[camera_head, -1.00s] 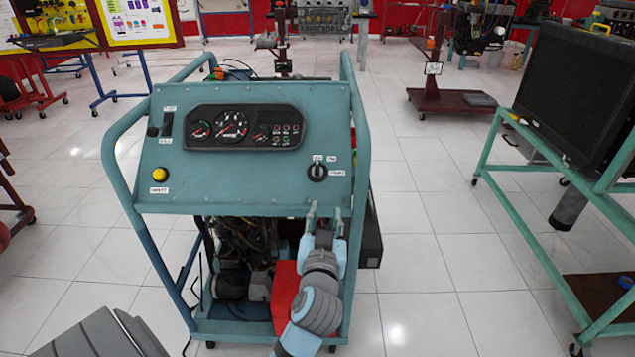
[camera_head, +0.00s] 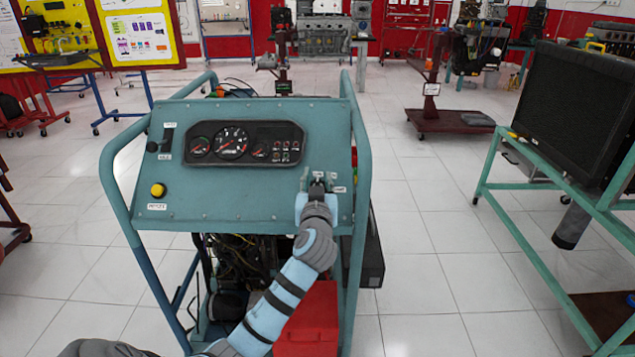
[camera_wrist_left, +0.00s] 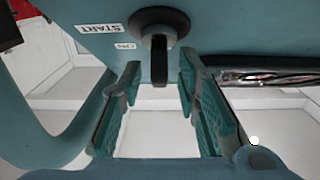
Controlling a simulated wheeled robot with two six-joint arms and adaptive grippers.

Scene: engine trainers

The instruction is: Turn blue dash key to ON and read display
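The dash panel (camera_head: 240,195) is a teal board on a tubular frame, with a black gauge cluster (camera_head: 245,143) of round dials and small lights. The dash key (camera_wrist_left: 158,40) is black with a round base and a narrow bar, seen close in the left wrist view. The bar points toward the bottom of that view, beside a START label (camera_wrist_left: 102,29) and a smaller label. My left gripper (camera_head: 318,178) is at the panel's right side and mostly hides the key in the head view. Its fingers are open, one on each side of the bar, with gaps visible. My right gripper is out of view.
A yellow button (camera_head: 158,190) and a black slider switch (camera_head: 167,134) are on the panel's left. A red box (camera_head: 308,320) sits below my left arm in the frame. A dark monitor (camera_head: 573,110) on a green stand is at the right. Clear tiled floor lies between.

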